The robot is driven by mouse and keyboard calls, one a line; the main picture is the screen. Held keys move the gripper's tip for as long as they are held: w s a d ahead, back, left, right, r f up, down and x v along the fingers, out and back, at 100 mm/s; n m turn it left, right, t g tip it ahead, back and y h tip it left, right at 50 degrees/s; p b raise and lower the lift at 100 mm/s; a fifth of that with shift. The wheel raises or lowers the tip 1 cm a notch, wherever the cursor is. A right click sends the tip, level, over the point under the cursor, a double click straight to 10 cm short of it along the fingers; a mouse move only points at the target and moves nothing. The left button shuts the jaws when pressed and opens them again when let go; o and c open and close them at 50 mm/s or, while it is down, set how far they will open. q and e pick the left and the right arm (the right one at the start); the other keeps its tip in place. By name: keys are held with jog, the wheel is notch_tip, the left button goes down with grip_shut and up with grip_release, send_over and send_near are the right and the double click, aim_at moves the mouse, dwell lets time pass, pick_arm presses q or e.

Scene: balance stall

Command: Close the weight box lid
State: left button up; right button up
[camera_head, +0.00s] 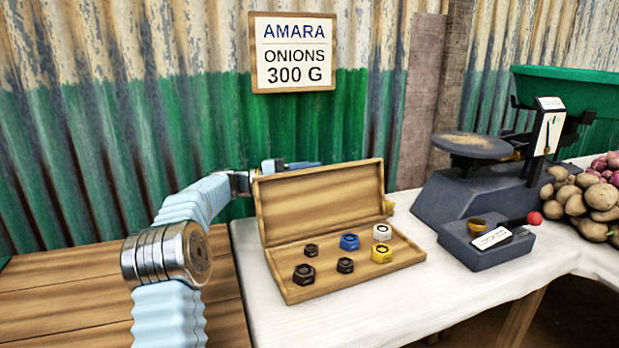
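The weight box is wooden and sits on the white-covered table, with its lid (322,203) standing open, tilted up at the back. The box base (350,282) holds several hex weights: black ones on the left, a blue one (349,241), a white one (382,232) and a yellow one (381,253). My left arm reaches from the left to behind the lid. My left gripper (300,165) shows only in part, just above and behind the lid's top edge; the rest is hidden by the lid. I cannot tell whether it touches the lid. My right gripper is not in view.
A dark balance scale (470,200) stands to the right, with a green pan (575,90) and a small grey block (488,247) before it. Potatoes (590,200) lie at the far right. A price sign (294,52) hangs on the corrugated wall. The tabletop (400,305) before the box is clear.

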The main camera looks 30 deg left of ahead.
pick_arm(q)
grip_shut()
jog(key=shift+d, duration=0.1)
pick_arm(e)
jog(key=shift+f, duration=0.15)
